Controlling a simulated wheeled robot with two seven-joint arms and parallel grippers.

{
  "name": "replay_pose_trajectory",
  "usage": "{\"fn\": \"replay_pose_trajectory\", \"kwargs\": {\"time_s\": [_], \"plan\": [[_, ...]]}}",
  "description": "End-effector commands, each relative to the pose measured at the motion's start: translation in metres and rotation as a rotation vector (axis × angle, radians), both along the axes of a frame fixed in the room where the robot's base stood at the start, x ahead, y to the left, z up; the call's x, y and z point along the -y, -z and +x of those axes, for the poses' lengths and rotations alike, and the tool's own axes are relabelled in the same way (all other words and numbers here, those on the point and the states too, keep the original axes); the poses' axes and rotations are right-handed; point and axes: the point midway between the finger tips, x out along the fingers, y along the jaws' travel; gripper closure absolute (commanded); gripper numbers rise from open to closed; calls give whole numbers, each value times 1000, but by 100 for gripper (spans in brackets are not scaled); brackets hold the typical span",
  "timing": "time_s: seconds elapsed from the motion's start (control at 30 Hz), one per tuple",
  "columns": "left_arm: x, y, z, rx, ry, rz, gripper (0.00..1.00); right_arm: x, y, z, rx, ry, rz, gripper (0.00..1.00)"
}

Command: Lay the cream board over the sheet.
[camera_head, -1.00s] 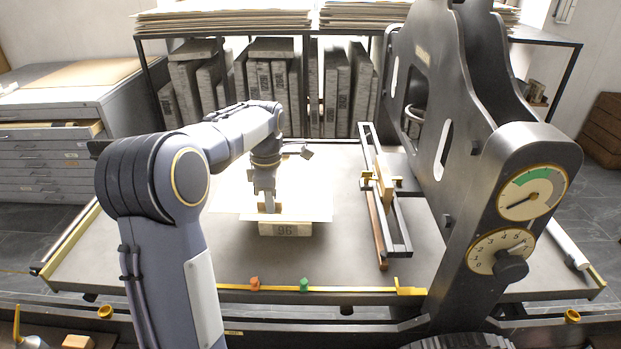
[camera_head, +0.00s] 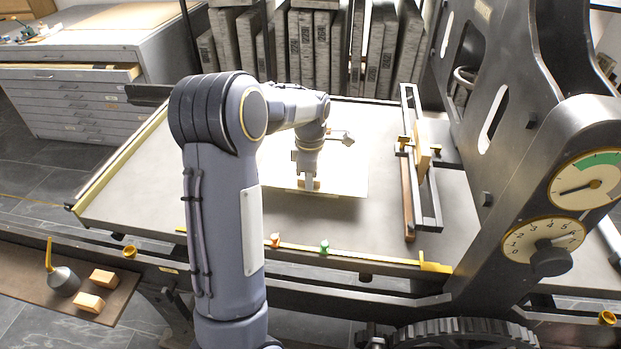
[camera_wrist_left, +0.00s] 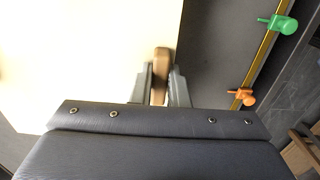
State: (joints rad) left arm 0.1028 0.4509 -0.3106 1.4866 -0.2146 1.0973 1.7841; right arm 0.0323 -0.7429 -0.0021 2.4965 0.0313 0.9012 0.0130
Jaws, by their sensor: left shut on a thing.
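The cream board (camera_head: 346,178) lies flat and bright over the middle of the press bed. It fills the upper left of the left wrist view (camera_wrist_left: 85,55). My left gripper (camera_head: 309,185) is at the board's near edge, shut on a small brown wooden tab there. The tab (camera_wrist_left: 161,68) shows between the fingers in the left wrist view. The sheet is not visible; whatever is under the board is hidden. I cannot tell whether the board touches what is beneath it. My right gripper is not in view.
The press bed (camera_head: 130,195) has free room left of the board. A yellow bar with an orange peg (camera_head: 274,240) and a green peg (camera_head: 324,247) runs along its front. A black frame (camera_head: 428,180) and the dark press upright (camera_head: 495,190) stand right. Stone slabs (camera_head: 300,50) stand behind.

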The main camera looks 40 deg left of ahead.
Motion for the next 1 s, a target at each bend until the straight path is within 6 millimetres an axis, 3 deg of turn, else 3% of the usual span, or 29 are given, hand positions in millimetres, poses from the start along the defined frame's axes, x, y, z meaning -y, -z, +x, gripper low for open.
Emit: {"fn": "replay_pose_trajectory", "kwargs": {"time_s": [0.3,0.33,0.5,0.8,1.0], "plan": [[0,2,0,1,0,0,100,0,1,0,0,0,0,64],[0,3,0,0,0,0,84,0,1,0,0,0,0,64],[0,2,0,0,0,0,64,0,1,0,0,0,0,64],[0,-1,0,0,0,0,64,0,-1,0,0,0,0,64],[0,-27,1,4,1,1,64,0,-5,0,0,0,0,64]]}}
